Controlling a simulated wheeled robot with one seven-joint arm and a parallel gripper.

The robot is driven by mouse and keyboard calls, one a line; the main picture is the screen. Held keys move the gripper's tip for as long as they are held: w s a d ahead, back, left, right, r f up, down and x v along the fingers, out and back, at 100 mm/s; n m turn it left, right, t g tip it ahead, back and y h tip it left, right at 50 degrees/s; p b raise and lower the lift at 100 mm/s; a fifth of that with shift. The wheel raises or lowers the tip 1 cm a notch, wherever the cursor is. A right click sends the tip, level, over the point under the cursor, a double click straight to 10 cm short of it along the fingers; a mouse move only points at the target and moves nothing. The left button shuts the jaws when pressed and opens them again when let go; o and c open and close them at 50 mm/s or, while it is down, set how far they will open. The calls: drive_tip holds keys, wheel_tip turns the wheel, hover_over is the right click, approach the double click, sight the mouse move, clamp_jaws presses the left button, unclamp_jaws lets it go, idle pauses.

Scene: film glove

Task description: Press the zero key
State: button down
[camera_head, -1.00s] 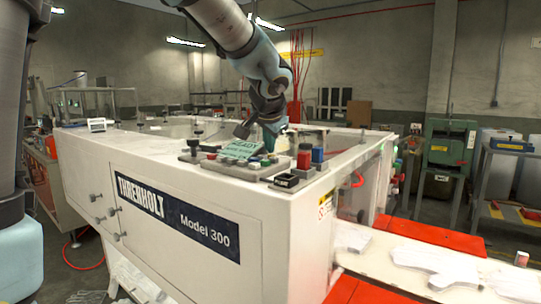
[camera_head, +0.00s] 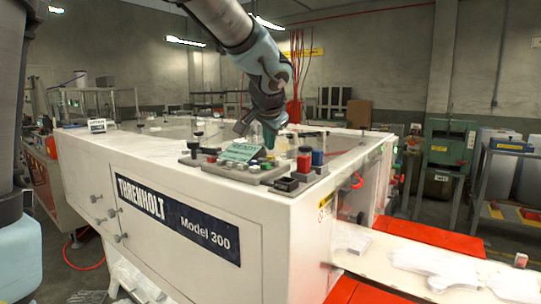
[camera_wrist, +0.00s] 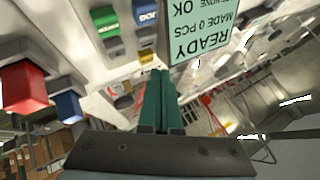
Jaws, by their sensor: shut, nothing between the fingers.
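The control panel (camera_head: 262,175) lies on top of the white machine. Its pale green display (camera_head: 241,152) also shows in the wrist view (camera_wrist: 200,25), upside down, reading READY, MADE 0 PCS and OK. A green key (camera_wrist: 105,20) and a blue key (camera_wrist: 147,13) sit beside the display in the wrist view. I cannot tell which key is the zero key. My gripper (camera_head: 269,140) is over the panel by the display. Its teal fingers (camera_wrist: 160,75) are together and empty. I cannot tell whether the tips touch anything.
Black knobs (camera_head: 193,146) rise at the panel's left. The white machine (camera_head: 180,190) fills the foreground.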

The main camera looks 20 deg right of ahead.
wheel_tip(320, 180, up, 5)
drive_tip(key=p, duration=0.3)
drive_tip(key=shift+p, duration=0.35)
drive_tip(key=shift+s, duration=0.1)
idle(0.7)
